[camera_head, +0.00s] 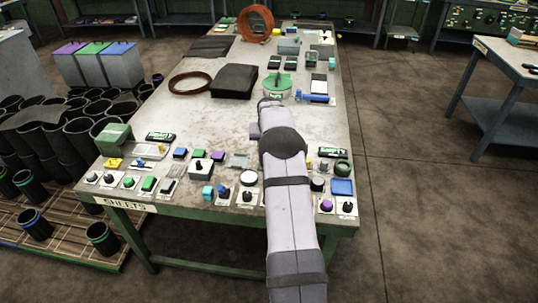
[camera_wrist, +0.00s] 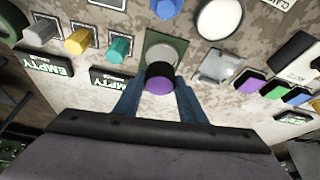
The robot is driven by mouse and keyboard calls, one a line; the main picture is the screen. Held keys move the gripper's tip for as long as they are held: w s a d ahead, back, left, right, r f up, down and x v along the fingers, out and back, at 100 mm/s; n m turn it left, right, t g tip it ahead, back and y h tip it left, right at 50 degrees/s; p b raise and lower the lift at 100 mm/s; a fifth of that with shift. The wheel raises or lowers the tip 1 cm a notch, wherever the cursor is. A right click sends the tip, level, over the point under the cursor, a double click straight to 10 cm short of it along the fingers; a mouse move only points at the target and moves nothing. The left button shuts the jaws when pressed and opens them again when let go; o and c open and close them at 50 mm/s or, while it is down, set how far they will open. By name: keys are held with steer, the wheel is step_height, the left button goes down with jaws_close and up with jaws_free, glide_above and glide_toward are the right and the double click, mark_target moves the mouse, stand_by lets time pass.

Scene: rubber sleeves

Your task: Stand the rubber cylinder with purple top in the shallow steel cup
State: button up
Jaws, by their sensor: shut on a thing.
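My gripper (camera_wrist: 158,98) is shut on a black rubber cylinder with a purple top (camera_wrist: 159,84), between its two blue fingers. The cylinder's purple end faces the wrist camera. Just beyond it in the wrist view is a green-edged square holder with a grey middle (camera_wrist: 166,47), partly covered by the cylinder. I cannot tell whether this is the steel cup, or whether the cylinder touches it. In the head view my arm hides the gripper, the cylinder and this holder.
A shiny grey square piece (camera_wrist: 216,66) and a white round disc (camera_wrist: 220,18) lie close by. Grey, yellow (camera_wrist: 80,41) and teal (camera_wrist: 119,49) pieces stand on the other side. The table (camera_head: 215,120) holds many small parts along its near edge; its middle left is clearer.

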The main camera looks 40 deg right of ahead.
steer(key=shift+f+p, duration=0.55)
steer(key=shift+f, duration=1.25)
steer(key=shift+f, duration=0.2)
steer(key=o, duration=1)
steer(key=shift+o, duration=0.2)
steer(key=shift+r, duration=0.15)
steer(key=shift+r, duration=0.15)
steer(key=b+v, duration=0.2)
steer(key=v, duration=1)
steer(key=shift+b, duration=0.4)
